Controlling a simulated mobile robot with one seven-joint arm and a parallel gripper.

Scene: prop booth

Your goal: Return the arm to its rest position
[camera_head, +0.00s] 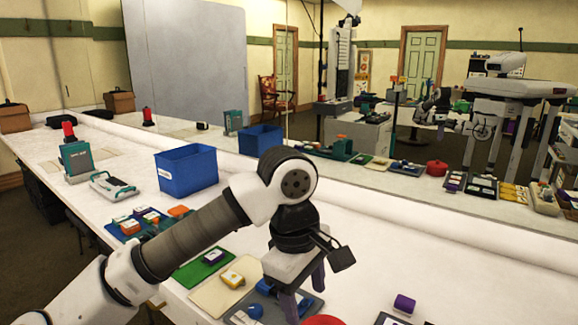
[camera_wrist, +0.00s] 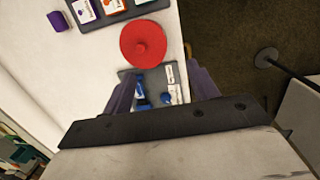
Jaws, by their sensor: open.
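My arm reaches out over the long white table (camera_head: 440,235). My gripper (camera_head: 303,292) points down, with its two purple-grey fingers apart and nothing seen between them in the head view. In the wrist view the fingers of my gripper (camera_wrist: 163,92) stand on either side of a grey tray (camera_wrist: 153,76) that holds blue items (camera_wrist: 141,92). The tray lies below the fingers, and the exact height of the gap is hard to tell. Part of the tray is hidden by the gripper.
A red round lid (camera_wrist: 143,42) lies beside the grey tray. A purple item (camera_head: 404,303) lies to the right. A blue bin (camera_head: 187,171), a green-and-white device (camera_head: 113,187) and a tray of coloured blocks (camera_head: 130,226) stand left. A mirror-like panel backs the table. The right tabletop is mostly clear.

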